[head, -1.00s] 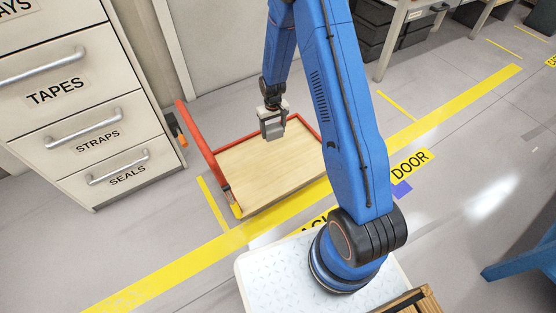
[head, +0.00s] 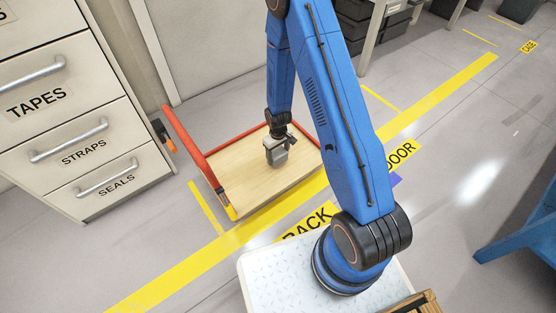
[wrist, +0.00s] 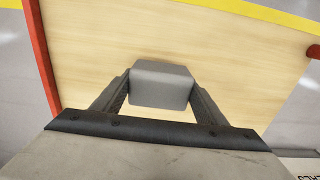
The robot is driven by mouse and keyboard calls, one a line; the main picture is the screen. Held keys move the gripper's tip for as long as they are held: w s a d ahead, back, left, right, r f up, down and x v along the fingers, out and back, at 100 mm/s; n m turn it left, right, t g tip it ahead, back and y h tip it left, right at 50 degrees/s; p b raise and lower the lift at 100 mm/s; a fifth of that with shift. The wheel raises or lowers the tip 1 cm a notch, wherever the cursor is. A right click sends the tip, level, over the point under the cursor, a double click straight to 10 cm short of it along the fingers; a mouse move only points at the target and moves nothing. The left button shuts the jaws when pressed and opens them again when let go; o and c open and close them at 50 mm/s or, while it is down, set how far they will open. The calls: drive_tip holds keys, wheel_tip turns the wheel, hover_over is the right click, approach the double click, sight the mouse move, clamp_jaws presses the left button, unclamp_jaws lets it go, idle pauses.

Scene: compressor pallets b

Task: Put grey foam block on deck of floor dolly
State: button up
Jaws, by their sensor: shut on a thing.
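The grey foam block (wrist: 160,84) is held between the two fingers of my gripper (wrist: 162,92) in the wrist view. My gripper (head: 277,156) shows over the middle of the floor dolly in the head view, with the grey foam block (head: 278,158) at its tip. The floor dolly has a pale wooden deck (head: 243,182), a red rim and a red handle (head: 187,143) on its left side. The deck also fills most of the wrist view (wrist: 90,40). The block is over or on the deck; whether it touches the wood I cannot tell.
A drawer cabinet (head: 75,120) labelled TAPES, STRAPS and SEALS stands left of the dolly. A yellow floor line (head: 190,262) runs in front of the dolly. A grey wall (head: 205,45) is behind it. The deck around the block is clear.

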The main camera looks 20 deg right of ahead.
sight(278, 160)
drive_tip(key=shift+f, duration=1.7)
drive_tip(key=shift+f, duration=0.15)
drive_tip(key=o, duration=1.1)
